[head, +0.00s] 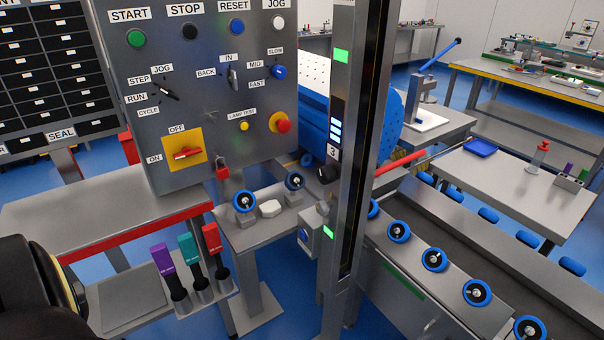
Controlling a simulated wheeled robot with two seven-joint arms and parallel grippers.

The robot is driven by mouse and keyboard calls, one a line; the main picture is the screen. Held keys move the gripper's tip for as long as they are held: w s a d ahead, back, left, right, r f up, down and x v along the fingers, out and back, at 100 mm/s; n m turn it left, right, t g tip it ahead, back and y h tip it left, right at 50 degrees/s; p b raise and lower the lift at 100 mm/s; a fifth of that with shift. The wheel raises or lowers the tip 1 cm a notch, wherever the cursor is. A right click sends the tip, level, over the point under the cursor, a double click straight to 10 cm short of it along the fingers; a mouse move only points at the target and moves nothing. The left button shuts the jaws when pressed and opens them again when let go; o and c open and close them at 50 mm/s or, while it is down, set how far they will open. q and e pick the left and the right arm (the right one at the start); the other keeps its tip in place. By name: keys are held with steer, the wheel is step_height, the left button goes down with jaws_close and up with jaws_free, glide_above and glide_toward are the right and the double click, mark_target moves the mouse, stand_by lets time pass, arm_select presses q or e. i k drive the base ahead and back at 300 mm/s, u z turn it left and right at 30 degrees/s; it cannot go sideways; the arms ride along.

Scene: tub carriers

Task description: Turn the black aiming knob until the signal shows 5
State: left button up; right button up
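The black aiming knob (327,174) is on the side of a tall grey post (346,230), right of the control panel. Just above it, a small display (336,130) has several stacked segments, the lower ones lit pale blue, and a digit 3 (332,152) beneath them. Green lights (341,56) show higher and lower on the post. Neither gripper is in view, and nothing touches the knob. A dark part of my own arm fills the lower left corner.
A grey control panel (200,110) with buttons and switches stands left of the post. Purple, teal and red-handled items (187,250) stand in holders at lower left. A rail with blue rollers (437,260) runs right of the post. A red bar (400,163) juts behind it.

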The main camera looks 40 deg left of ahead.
mark_target(327, 175)
steer(key=k, duration=0.35)
steer(key=u, duration=0.8)
